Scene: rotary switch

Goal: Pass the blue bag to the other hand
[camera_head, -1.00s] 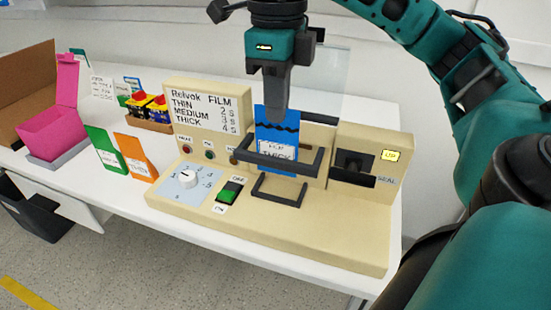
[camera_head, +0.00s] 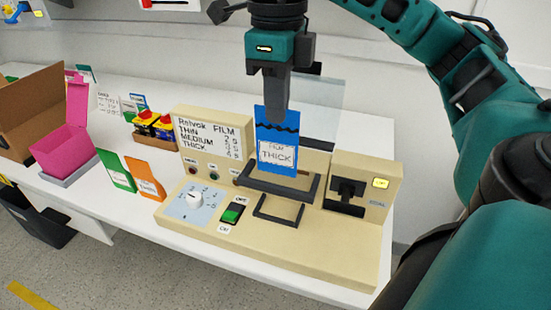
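The blue bag (camera_head: 278,152) is upright, with a white label that reads THICK and a dark wavy line near its top. My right gripper (camera_head: 276,108) points down and is shut on the bag's top edge. The bag hangs above the beige sealing machine (camera_head: 300,245), its lower edge by the dark bar frame (camera_head: 312,188). I cannot tell whether the bag touches that frame.
A dial (camera_head: 194,196) and a green switch (camera_head: 233,212) sit on the machine's front. Green (camera_head: 117,171) and orange (camera_head: 146,178) bags stand left of it. A pink box (camera_head: 64,148), a cardboard box (camera_head: 30,110) and yellow-red items (camera_head: 153,124) are farther left.

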